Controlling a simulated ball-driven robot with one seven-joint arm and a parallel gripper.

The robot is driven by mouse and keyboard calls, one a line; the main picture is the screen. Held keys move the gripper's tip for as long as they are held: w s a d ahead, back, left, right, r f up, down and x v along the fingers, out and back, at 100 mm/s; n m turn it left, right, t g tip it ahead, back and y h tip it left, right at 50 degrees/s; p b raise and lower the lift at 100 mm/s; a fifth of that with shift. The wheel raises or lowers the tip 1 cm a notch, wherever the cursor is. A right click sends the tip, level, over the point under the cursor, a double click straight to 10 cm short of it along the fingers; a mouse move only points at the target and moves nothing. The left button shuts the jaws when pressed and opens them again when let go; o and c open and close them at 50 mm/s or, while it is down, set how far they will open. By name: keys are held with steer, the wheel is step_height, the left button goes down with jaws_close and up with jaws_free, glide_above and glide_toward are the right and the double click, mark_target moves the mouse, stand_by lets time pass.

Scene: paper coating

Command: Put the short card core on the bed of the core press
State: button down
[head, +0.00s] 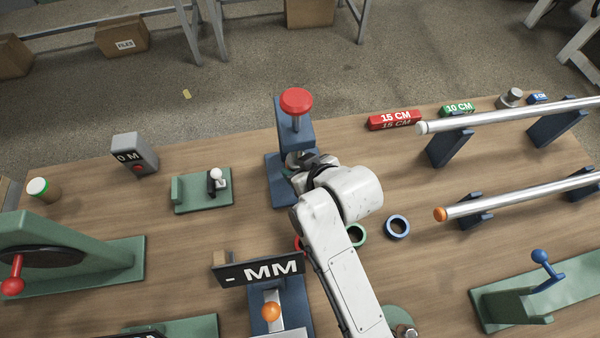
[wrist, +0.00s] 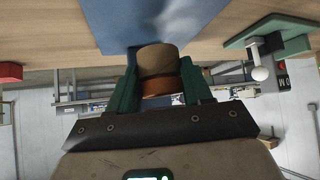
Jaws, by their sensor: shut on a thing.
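The core press is a dark blue stand with a red knob (head: 296,101) on top, near the middle of the table in the head view. My gripper (head: 300,163) is at the front of the press, with its fingertips mostly hidden by my wrist. In the wrist view, the green fingers of my gripper (wrist: 160,88) are shut on a short brown card core (wrist: 160,61). The core lies between the fingers, close to a blue surface (wrist: 155,20) that looks like part of the press. I cannot tell whether the core touches it. The core is not clearly visible in the head view.
A green fixture (head: 203,190) with a white-knobbed lever stands left of the press. A blue ring (head: 397,227) and a green ring (head: 357,235) lie right of my arm. Metal rods (head: 520,112) on blue stands are at right.

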steer(key=shift+f, duration=1.7)
steer(key=shift+c, duration=2.4)
jaws_free()
steer(key=v, duration=1.2)
